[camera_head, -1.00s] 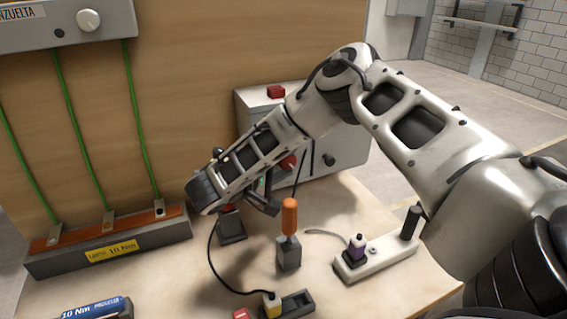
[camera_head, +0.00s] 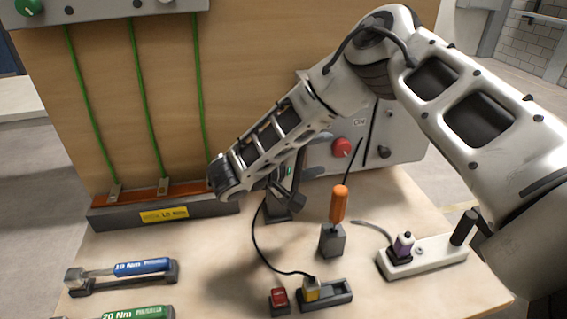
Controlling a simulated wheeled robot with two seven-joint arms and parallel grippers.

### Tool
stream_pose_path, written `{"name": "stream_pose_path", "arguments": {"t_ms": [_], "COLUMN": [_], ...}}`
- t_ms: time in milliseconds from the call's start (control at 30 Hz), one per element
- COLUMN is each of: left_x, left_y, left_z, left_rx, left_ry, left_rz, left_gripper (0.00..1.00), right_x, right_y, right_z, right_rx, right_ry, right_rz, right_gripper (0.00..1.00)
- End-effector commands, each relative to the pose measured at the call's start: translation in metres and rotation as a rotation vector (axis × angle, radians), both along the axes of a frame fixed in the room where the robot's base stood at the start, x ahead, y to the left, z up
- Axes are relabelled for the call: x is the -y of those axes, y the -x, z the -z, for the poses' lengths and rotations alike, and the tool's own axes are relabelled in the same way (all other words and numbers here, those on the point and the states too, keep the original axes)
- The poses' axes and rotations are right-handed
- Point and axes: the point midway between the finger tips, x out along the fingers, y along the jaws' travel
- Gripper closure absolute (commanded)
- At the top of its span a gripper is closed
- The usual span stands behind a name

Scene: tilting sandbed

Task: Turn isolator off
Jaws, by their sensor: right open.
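A grey box (camera_head: 405,135) stands at the back right of the bench, with a red round knob (camera_head: 342,147) on its front. A grey panel (camera_head: 100,12) at the top left carries a green knob (camera_head: 27,7). I cannot tell which of these is the isolator. My forearm hides part of the box. My left gripper is out of view.
An orange-handled screwdriver (camera_head: 339,204) stands upright in a block below the gripper. A white strip (camera_head: 430,257) with a purple bottle-like item, a red block (camera_head: 279,299) and a blue torque tool (camera_head: 142,266) lie on the bench. Green wires (camera_head: 139,100) run down the board.

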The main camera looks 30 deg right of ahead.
Motion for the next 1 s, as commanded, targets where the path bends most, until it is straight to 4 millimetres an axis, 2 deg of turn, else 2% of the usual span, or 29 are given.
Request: {"name": "stream_pose_path", "arguments": {"t_ms": [33,200,400,600,1000], "left_x": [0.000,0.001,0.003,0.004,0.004], "left_y": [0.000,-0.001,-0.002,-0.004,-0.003], "left_z": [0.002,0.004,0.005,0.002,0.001], "left_rx": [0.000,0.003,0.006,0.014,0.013], "left_ry": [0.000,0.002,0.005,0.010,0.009], "left_rz": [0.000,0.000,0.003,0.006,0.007], "left_gripper": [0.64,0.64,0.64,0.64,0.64], "right_x": [-0.014,-0.053,-0.085,-0.097,-0.097], "right_y": [0.000,0.005,0.008,0.010,0.010], "right_z": [-0.002,-0.009,-0.015,-0.018,-0.018], "right_rx": [0.004,0.004,0.003,0.002,0.001], "right_ry": [0.002,0.002,0.002,0.000,0.000], "right_rz": [-0.008,-0.005,-0.003,0.001,0.001], "right_gripper": [0.41,0.41,0.41,0.41,0.41]}}
